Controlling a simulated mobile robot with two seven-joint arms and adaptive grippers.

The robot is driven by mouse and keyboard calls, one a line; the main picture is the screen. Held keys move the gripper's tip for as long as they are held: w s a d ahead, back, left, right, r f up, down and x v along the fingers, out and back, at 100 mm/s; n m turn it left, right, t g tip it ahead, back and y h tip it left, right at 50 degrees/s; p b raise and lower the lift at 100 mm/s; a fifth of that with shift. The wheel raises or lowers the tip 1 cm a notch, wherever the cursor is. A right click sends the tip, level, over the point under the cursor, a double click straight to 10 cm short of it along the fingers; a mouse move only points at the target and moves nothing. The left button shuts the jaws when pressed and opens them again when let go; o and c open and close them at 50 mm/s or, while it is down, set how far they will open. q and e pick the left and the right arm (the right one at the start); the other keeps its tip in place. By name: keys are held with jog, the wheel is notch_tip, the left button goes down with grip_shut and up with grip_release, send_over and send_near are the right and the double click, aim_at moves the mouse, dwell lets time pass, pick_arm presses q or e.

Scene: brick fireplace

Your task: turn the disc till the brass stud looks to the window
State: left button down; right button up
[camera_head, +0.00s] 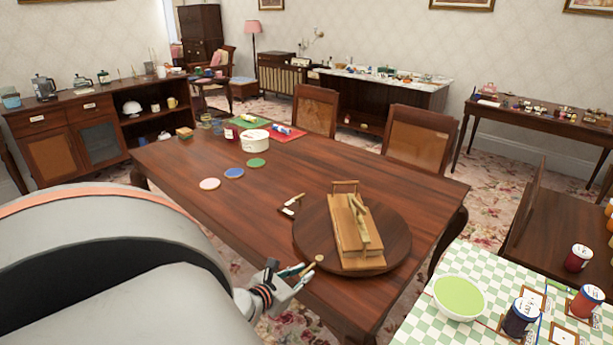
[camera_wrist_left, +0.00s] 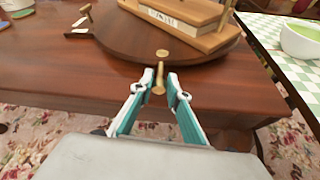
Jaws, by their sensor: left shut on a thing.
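The disc (camera_head: 308,236) is a round dark wooden turntable on the near right end of the dining table. The brass stud (camera_head: 319,259) stands at the disc's near edge, toward my left arm; it also shows in the left wrist view (camera_wrist_left: 162,54). A wooden stand with a lettered plate (camera_head: 352,230) sits on the disc. My right gripper is not in view. I cannot make out a window for certain.
A small wooden-handled item (camera_head: 292,205) lies just left of the disc. Coasters (camera_head: 234,173) and a white round pot (camera_head: 255,140) are farther back on the table. A checked-cloth table (camera_head: 415,322) with a green bowl (camera_head: 459,297) stands at right. The table's left middle is clear.

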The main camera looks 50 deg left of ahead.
pick_arm(q)
jog(key=shift+s+a+f, duration=0.1)
jog(key=shift+a, duration=0.25)
jog(key=c, duration=1.9)
grip_release()
jog(key=v, duration=1.2)
jog(key=shift+a, duration=0.1)
